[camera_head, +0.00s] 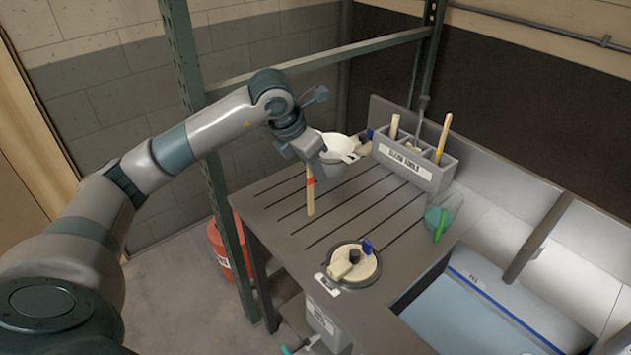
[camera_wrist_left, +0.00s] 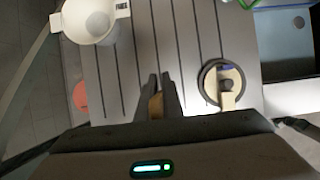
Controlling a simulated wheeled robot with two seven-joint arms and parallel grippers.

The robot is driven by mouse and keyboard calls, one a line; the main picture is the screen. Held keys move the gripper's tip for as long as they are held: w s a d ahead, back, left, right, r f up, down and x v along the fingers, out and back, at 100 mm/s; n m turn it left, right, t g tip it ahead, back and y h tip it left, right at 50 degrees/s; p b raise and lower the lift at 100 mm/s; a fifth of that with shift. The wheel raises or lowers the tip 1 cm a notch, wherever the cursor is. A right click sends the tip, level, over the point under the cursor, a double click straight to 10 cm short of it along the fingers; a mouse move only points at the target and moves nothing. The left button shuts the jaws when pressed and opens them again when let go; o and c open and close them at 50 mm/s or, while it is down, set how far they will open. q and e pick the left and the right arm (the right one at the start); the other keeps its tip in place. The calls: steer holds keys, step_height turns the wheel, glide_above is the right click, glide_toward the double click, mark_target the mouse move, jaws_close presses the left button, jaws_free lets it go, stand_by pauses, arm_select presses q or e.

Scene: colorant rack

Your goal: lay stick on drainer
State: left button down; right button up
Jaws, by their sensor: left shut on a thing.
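My left gripper (camera_head: 307,160) is shut on a wooden stick (camera_head: 310,197) with a red band near its top. The stick hangs roughly upright over the grey slotted drainer (camera_head: 272,205). I cannot tell whether its lower end touches the surface. In the left wrist view, the gripper's fingers (camera_wrist_left: 156,88) close around the stick (camera_wrist_left: 156,105), with the drainer's slots (camera_wrist_left: 135,55) below. My right gripper is not in view.
A white pot (camera_head: 338,147) stands behind the gripper. A round lidded opening (camera_head: 353,265) lies in front. A labelled tool box (camera_head: 413,166) holds upright sticks at the back. A teal cup (camera_head: 436,217) and sink (camera_head: 455,305) are right. A green post (camera_head: 220,200) stands left.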

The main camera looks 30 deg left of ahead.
mark_target(313, 178)
arm_select(q)
step_height(313, 178, down, 4)
steer(key=shift+r+p, duration=0.15)
steer(key=shift+p, duration=0.7)
steer(key=shift+f, duration=0.25)
steer(key=c, duration=1.9)
jaws_free()
steer(key=shift+r, duration=0.1)
steer(key=shift+r, duration=0.2)
